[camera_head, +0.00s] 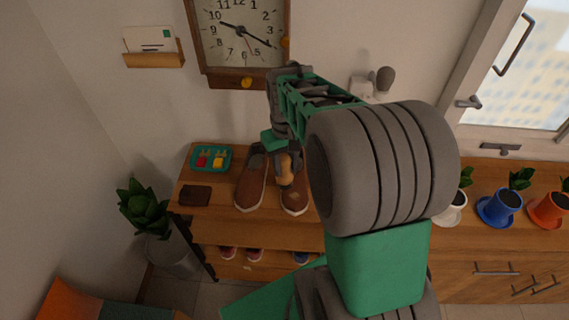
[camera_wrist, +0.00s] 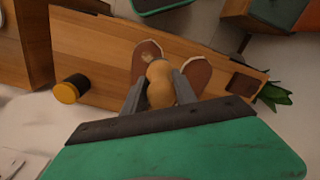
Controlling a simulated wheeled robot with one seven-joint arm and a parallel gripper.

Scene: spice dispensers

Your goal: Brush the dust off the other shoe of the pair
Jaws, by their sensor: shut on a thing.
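A pair of brown shoes stands on the wooden bench. The left shoe (camera_head: 251,187) and the right shoe (camera_head: 295,201) are side by side in the head view. In the wrist view, turned around, the right shoe (camera_wrist: 147,51) is at left and the left shoe (camera_wrist: 198,74) at right. The right shoe has a pale patch near its toe. My gripper (camera_head: 281,153) is shut on a light wooden brush handle (camera_wrist: 160,84), which also shows in the head view (camera_head: 286,172). The brush is over the right shoe; its bristles are hidden, and I cannot tell whether it touches.
A teal tray (camera_head: 194,164) with red and yellow items and a dark wallet (camera_head: 195,196) lie left of the shoes. A yellow-ended dark cylinder (camera_wrist: 71,89) stands on the bench. More shoes (camera_head: 254,255) are below. Potted plants (camera_head: 500,207) stand at right.

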